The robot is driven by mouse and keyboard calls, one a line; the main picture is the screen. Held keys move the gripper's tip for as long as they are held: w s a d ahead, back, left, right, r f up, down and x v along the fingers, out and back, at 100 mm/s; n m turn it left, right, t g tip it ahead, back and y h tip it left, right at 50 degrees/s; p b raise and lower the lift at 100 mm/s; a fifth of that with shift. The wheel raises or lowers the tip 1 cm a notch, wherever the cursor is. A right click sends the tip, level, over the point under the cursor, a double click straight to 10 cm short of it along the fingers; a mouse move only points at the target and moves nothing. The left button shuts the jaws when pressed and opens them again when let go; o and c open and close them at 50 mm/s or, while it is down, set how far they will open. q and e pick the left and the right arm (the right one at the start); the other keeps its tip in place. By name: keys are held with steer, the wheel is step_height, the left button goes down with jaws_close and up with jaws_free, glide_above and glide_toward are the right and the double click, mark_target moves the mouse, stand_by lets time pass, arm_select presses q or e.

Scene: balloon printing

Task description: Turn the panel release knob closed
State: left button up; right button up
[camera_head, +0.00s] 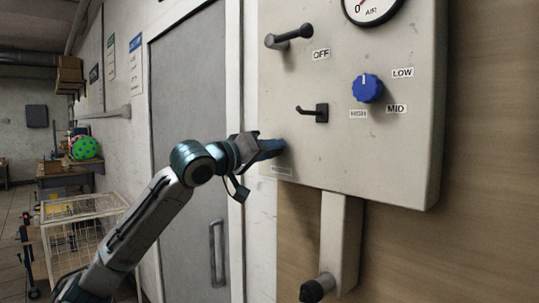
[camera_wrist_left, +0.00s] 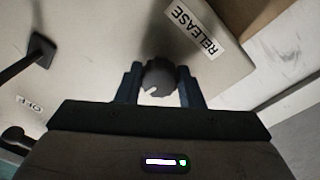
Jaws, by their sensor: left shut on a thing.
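The panel release knob (camera_wrist_left: 158,76) is a small dark grey round knob with a notch in its edge. It sits on the light grey panel (camera_head: 300,120), beside a RELEASE label (camera_wrist_left: 196,28) in the wrist view. My left gripper (camera_head: 272,148) reaches the panel's lower left corner from the left. In the wrist view its two fingers (camera_wrist_left: 160,86) stand on either side of the knob and are shut on it. In the head view the gripper hides the knob. My right gripper is not in view.
A grey door (camera_head: 190,100) stands behind my left arm. A white wire basket (camera_head: 85,225) is at lower left.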

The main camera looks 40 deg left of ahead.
arm_select(q)
steer(key=shift+n, duration=1)
steer(key=o, duration=1)
steer(key=shift+b, duration=0.3)
